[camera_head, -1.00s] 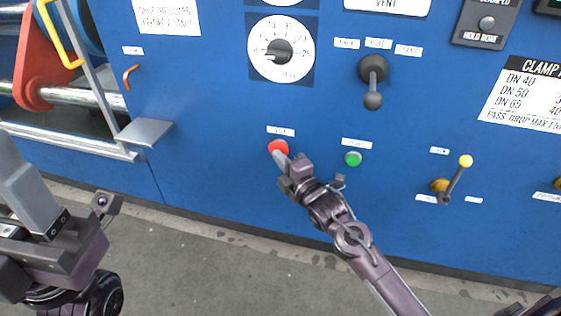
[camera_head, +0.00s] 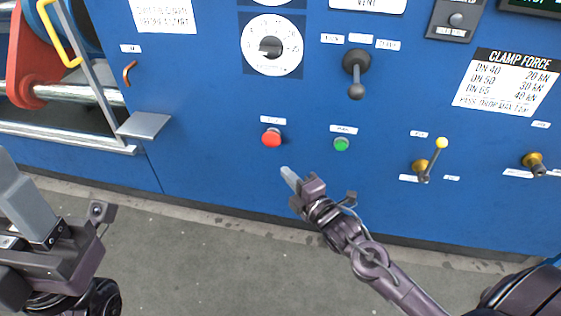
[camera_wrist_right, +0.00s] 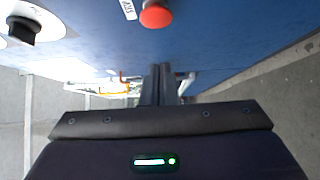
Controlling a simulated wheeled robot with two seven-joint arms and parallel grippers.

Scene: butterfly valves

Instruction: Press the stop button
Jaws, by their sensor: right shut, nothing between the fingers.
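The red stop button (camera_head: 271,138) sits on the blue panel below a small white label in the head view. It also shows at the top of the right wrist view (camera_wrist_right: 155,15), clear of the fingers. My right gripper (camera_head: 288,175) is shut and empty. Its fingertips are below and a little right of the red button in the head view, apart from it. In the right wrist view the shut fingers (camera_wrist_right: 161,85) point away from the camera. My left gripper (camera_head: 25,205) is at the lower left, away from the panel's buttons; its fingertips are not clear.
A green button (camera_head: 341,144) is to the right of the red one. A black lever (camera_head: 356,75), a dial (camera_head: 271,46) and a yellow-knobbed lever (camera_head: 432,160) are on the same panel. A grey ledge (camera_head: 144,125) juts out at the left. The grey floor below is clear.

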